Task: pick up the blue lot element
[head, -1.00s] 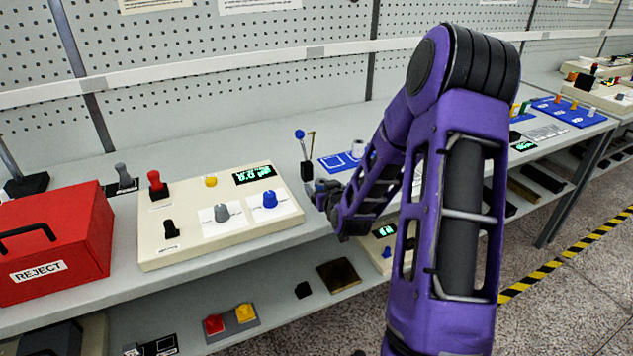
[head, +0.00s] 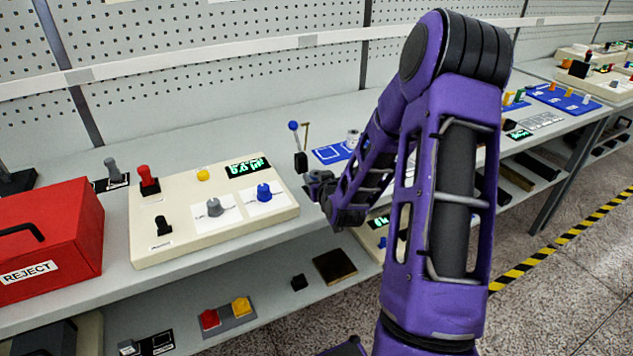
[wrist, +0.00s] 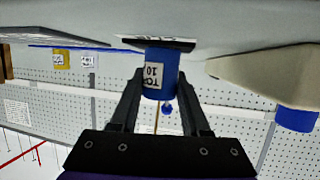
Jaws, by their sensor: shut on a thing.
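In the wrist view the blue lot element (wrist: 158,75), a blue cylinder with a white label, is between the fingers of my gripper (wrist: 158,88). The gripper is shut on it. The element meets a dark flat base (wrist: 155,43), and I cannot tell whether there is a gap between them. The picture is upside down. In the head view my gripper (head: 318,185) is low over the bench, right of the cream control box. There the element is hidden or too small to make out.
A lever with a blue ball (head: 293,126) stands just behind my gripper. The cream control box (head: 160,245) and red reject box (head: 45,235) are to the left. A blue tray (head: 328,155) lies behind. A yellow lot element (wrist: 62,58) shows in the wrist view.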

